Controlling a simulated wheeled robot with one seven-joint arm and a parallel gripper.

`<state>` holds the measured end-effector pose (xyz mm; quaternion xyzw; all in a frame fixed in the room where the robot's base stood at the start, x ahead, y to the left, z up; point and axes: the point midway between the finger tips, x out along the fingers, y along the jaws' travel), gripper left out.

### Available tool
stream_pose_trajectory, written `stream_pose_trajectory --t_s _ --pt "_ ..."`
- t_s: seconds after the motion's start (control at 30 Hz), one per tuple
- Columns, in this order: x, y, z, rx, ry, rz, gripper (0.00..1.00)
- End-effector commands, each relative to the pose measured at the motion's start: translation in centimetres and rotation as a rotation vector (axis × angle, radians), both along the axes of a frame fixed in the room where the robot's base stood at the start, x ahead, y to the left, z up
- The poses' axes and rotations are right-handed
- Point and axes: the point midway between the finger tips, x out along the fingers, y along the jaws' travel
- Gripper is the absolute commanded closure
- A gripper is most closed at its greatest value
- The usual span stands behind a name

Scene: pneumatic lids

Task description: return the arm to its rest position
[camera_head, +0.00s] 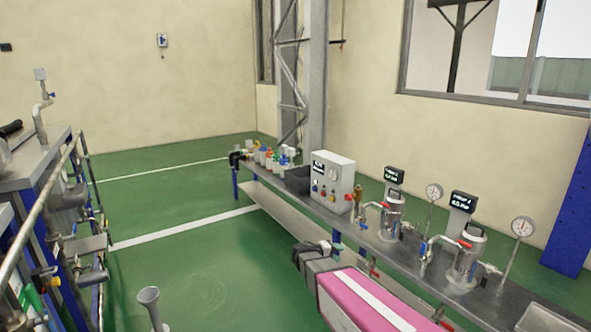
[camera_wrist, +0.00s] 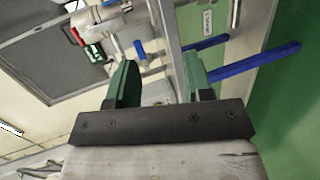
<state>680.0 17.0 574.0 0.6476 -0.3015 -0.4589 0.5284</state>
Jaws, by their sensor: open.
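My gripper (camera_wrist: 158,80) shows in the wrist view with its two green fingers apart and nothing held between them. In the head view my gripper (camera_head: 322,247) is at the lower middle, at the end of my pink and white arm. It is in front of the near edge of the long metal bench (camera_head: 350,224). The fingertips are small there, and I cannot tell whether they touch anything. In the wrist view, bench fittings and a blue valve handle (camera_wrist: 139,49) lie beyond the fingers.
A control box (camera_head: 333,183) and two metal vessels, left (camera_head: 391,217) and right (camera_head: 464,265), stand on the bench with gauges and displays. Several bottles and a dark bin (camera_head: 298,180) are farther back. Another equipment bench (camera_head: 35,165) is at left. Green floor (camera_head: 215,265) lies open between.

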Motion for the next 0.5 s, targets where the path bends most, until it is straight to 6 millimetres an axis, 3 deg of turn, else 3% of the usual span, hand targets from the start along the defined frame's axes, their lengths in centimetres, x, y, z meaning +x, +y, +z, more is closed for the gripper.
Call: stream_pose_trajectory --t_s 0.17,0.3,0.5 --pt "-3.9 -2.6 -0.7 0.167 0.074 -0.090 0.53" --pt "-8.1 -4.4 -1.4 0.376 0.149 -0.178 0.53" --pt "-14.0 -4.8 -2.0 0.719 0.236 -0.279 0.53"
